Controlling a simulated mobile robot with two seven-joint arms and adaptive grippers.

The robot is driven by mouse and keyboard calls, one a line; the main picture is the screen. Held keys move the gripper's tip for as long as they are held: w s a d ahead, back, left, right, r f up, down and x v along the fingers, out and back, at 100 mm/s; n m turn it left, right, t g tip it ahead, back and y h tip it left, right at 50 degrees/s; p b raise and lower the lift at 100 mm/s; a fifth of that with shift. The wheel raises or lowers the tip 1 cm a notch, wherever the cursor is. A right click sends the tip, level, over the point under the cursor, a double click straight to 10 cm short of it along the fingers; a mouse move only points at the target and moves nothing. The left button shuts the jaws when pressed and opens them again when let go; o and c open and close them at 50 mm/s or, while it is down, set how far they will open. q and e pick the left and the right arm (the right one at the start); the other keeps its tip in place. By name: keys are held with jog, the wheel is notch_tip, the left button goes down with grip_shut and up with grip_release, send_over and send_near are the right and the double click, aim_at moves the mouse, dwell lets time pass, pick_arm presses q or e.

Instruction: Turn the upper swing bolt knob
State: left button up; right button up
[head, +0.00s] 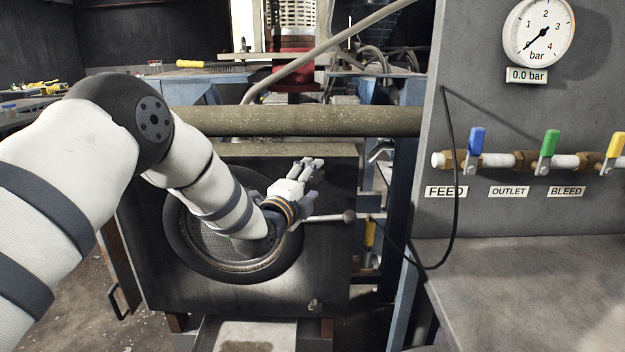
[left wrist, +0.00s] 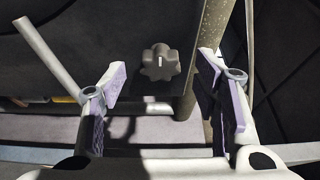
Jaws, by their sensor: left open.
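A dark lobed knob (left wrist: 160,62) with a pale mark on its face shows in the left wrist view, in the gap between my left fingers and beyond their tips. The fingers appear apart from it. My left gripper (left wrist: 164,82) is open and empty, with one purple-padded finger on each side of the knob in the picture. In the head view my left gripper (head: 312,165) is in front of the upper right part of the dark screen door (head: 330,265). I cannot make out the upper knob there; the gripper may hide it. A small lower knob (head: 315,305) shows near the door's lower right.
A rod with a ball end (head: 349,216) sticks out right beside my left wrist. A thick pipe (head: 300,121) runs above the door. A grey panel with a gauge (head: 539,32) and a blue valve handle (head: 476,141) stands right. A black cable (head: 452,180) hangs there.

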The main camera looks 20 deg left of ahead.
pick_arm(q)
jog(key=shift+w, duration=0.75)
jog(key=shift+c, duration=0.6)
jog(key=c, duration=1)
